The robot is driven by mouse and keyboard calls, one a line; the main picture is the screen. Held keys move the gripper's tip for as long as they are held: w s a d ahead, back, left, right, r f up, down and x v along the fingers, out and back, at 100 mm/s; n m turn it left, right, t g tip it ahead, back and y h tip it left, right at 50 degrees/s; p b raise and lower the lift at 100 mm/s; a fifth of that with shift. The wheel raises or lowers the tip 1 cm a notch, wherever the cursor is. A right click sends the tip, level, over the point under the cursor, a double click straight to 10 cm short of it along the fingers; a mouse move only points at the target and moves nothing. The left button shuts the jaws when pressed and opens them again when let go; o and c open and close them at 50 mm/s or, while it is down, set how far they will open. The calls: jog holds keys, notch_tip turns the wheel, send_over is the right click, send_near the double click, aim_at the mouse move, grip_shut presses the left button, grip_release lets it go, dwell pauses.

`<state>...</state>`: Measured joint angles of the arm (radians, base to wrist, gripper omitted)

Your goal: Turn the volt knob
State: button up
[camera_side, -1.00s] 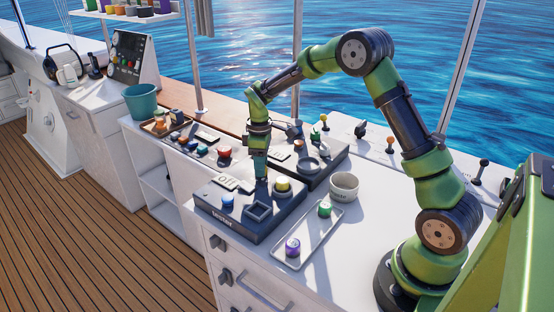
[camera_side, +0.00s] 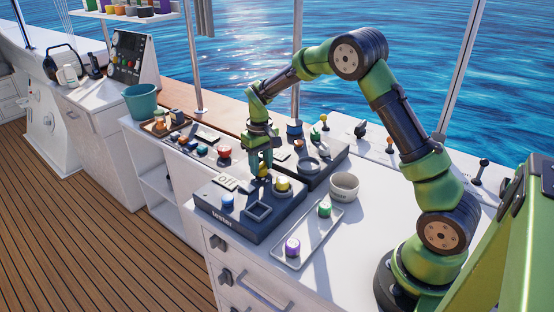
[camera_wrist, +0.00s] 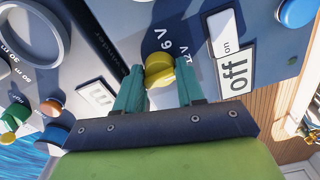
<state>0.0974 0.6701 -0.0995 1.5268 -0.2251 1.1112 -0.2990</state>
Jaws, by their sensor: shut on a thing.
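The volt knob is yellow (camera_wrist: 160,70) and sits on the grey tester panel beside printed 6 V and 12 V marks. In the wrist view it stands between the two teal fingertips of my gripper (camera_wrist: 158,88), which is shut on it. The side view shows my gripper (camera_side: 261,168) pointing down at the back of the tester (camera_side: 232,224), with a bit of yellow between the fingers. The knob's lower part and its pointer are hard to make out.
An off switch (camera_wrist: 235,68) is close to the right finger, and a blue button (camera_side: 228,201) is farther along the tester. A yellow-topped part (camera_side: 283,184) stands right of the fingers.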

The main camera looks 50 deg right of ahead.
aim_at(261, 163)
dwell(0.4)
jog(key=o, duration=1)
jog(key=shift+r, duration=0.1)
notch_tip(261, 163, up, 17)
